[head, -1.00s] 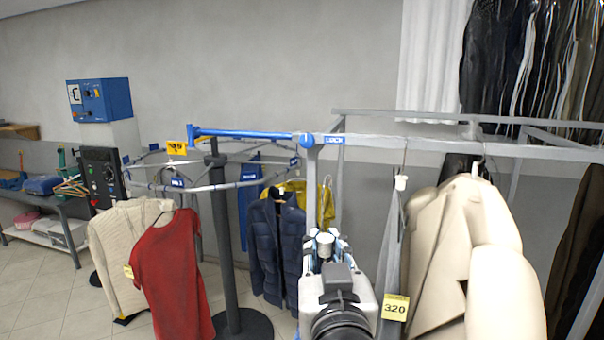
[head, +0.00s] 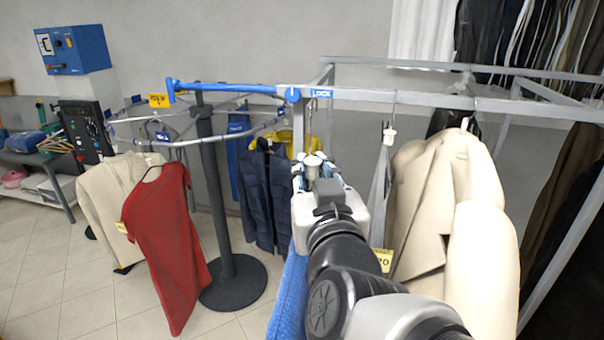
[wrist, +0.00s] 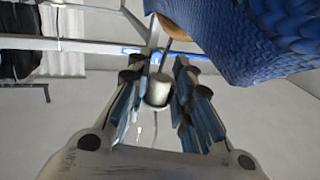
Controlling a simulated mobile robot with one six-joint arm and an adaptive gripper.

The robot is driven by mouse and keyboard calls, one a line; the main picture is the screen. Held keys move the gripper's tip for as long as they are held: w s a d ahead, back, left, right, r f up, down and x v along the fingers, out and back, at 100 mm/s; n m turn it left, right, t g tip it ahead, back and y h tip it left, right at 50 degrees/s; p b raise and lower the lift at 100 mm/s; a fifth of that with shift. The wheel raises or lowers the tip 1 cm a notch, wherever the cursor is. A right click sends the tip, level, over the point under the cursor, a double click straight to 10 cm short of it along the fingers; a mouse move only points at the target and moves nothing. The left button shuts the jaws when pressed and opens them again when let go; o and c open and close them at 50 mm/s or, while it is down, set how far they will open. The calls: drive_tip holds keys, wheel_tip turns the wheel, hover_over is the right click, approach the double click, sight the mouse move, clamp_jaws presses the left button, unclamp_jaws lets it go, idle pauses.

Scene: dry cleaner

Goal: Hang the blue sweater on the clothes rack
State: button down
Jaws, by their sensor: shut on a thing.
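The blue sweater (head: 288,300) hangs below my gripper (head: 313,166) in the head view, mostly hidden behind my arm. In the wrist view its blue knit (wrist: 250,35) fills the upper right, with a bit of wooden hanger (wrist: 174,27) beside it. My gripper is shut on a white cylindrical grip (wrist: 158,90), seemingly part of the sweater's hanger. The clothes rack's grey rail (head: 430,98) runs right from a blue LOCK arm (head: 230,88), behind and above my gripper in the head view. The hanger's hook is hard to make out.
A cream coat (head: 425,215) hangs on the rail at right, near my arm.

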drive_tip(key=shift+w+d+b, duration=0.3)
drive_tip(key=shift+w+b, duration=0.2)
drive_tip(key=shift+w, duration=0.35)
drive_tip(key=shift+w+d+b, duration=0.3)
drive_tip(key=shift+w+b, duration=0.15)
drive_tip(key=shift+w, duration=0.35)
drive_tip(key=shift+w+d+b, duration=0.3)
drive_tip(key=shift+w+b, duration=0.2)
drive_tip(key=shift+w, duration=0.35)
drive_tip(key=shift+w+d+b, duration=0.15)
drive_tip(key=shift+w+d, duration=0.15)
drive_tip(key=shift+w, duration=0.6)
drive_tip(key=shift+w+d+b, duration=0.2)
drive_tip(key=shift+w+d, duration=0.1)
drive_tip(key=shift+w, duration=0.6)
drive_tip(key=shift+w+d+b, duration=0.15)
drive_tip(key=shift+w+d, duration=0.15)
drive_tip(key=shift+w, duration=0.6)
drive_tip(key=w+d+p, duration=0.2)
drive_tip(key=w, duration=0.5)
drive_tip(key=shift+p, duration=0.4)
drive_tip(key=shift+w+d, duration=0.2)
drive_tip(key=shift+w, duration=0.05)
drive_tip(key=shift+w+d, duration=0.2)
drive_tip(key=shift+w, duration=0.4)
drive_tip(key=shift+w, duration=0.1)
